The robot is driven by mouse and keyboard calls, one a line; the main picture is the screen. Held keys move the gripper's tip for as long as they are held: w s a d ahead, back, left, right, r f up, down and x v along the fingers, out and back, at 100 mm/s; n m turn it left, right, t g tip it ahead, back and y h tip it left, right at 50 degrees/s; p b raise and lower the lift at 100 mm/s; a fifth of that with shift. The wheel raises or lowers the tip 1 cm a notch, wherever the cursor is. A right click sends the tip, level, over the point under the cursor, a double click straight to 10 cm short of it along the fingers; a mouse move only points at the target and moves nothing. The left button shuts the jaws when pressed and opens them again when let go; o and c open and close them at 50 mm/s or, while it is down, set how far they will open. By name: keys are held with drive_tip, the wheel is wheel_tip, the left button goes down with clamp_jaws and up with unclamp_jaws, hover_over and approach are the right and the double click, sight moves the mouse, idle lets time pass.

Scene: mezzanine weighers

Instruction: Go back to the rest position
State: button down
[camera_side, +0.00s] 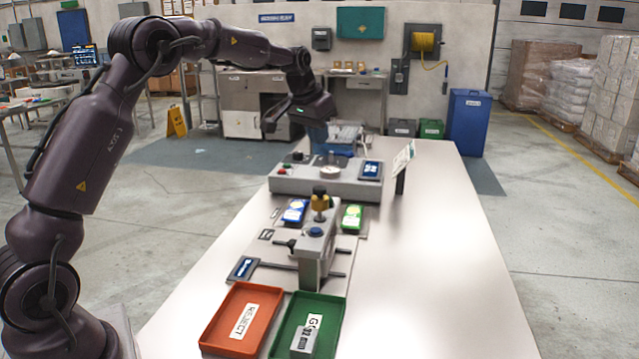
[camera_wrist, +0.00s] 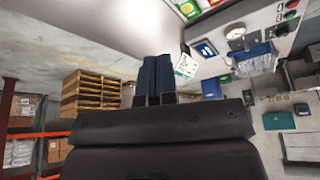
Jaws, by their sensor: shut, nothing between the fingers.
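My gripper (camera_side: 317,134) hangs at the end of my bent arm, near the back end of the long white table (camera_side: 440,240). In the wrist view its two dark blue fingers (camera_wrist: 156,68) lie side by side, shut with nothing held. In the side view the fingers are partly lost against a blue-grey bin (camera_side: 346,132) behind the scale unit. The bin also shows in the wrist view (camera_wrist: 257,62), off to the right of the fingers and apart from them.
A grey scale unit (camera_side: 325,185) with a dial and display crosses the table. A post fixture (camera_side: 316,252) stands nearer. A red REJECT tray (camera_side: 213,338) looks empty; a green tray (camera_side: 279,345) holds a grey block (camera_side: 303,342). A tilted sign (camera_side: 403,160) stands right. The table's right side is clear.

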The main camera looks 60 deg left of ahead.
idle(0.4)
drive_tip(key=s+d+r+m, duration=0.1)
drive_tip(key=s+d, duration=0.6)
drive_tip(key=s, duration=0.3)
drive_tip(key=s+d+r+m, duration=0.1)
drive_tip(key=s+d, duration=0.6)
drive_tip(key=s, duration=0.4)
drive_tip(key=s+d+r+m+t+h, duration=0.1)
drive_tip(key=s+d, duration=0.6)
drive_tip(key=s, duration=0.4)
drive_tip(key=shift+d, duration=0.2)
idle(3.1)
